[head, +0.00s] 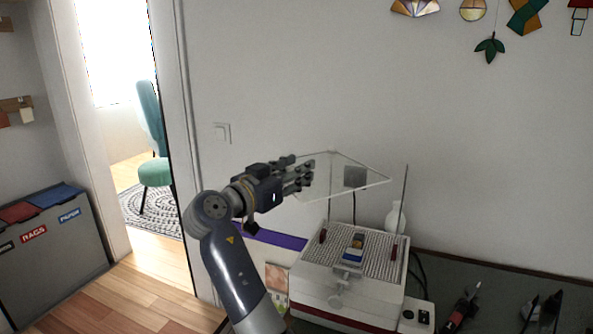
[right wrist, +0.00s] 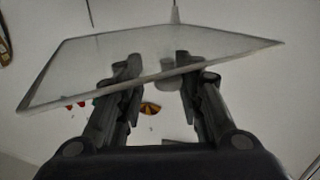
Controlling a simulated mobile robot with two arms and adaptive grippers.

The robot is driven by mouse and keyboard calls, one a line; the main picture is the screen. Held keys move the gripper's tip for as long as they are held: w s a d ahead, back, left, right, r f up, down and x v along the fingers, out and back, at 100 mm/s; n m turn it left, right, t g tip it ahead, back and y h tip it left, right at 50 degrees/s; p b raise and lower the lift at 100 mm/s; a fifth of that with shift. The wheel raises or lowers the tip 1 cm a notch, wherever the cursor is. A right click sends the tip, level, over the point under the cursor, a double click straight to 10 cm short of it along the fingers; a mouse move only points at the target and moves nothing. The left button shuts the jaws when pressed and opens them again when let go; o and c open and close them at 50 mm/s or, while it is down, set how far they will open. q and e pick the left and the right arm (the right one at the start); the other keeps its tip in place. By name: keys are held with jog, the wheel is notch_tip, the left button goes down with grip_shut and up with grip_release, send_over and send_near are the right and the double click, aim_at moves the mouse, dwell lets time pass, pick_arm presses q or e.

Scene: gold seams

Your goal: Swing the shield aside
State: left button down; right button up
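The shield (head: 350,172) is a clear flat panel with a grey square patch, tilted above the white machine (head: 345,300) with a ribbed top. My right gripper (head: 304,176) is at the shield's left edge in the head view, pointing right. In the right wrist view the shield (right wrist: 85,72) spans the picture, and its near edge crosses the fingers. The fingers of my right gripper (right wrist: 158,80) are spread apart with the edge showing in the gap. I cannot tell whether they touch the panel. My left gripper is not in view.
A thin upright rod (head: 405,195) stands at the machine's back right, near a white bottle (head: 395,217). A small control box (head: 416,316) and a red-handled tool (head: 462,310) lie right of the machine. A grey bin (head: 50,262) stands far left, beside the doorway.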

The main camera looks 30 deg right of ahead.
notch_tip(320, 180, up, 10)
jog(key=shift+a, duration=0.1)
dwell(0.6)
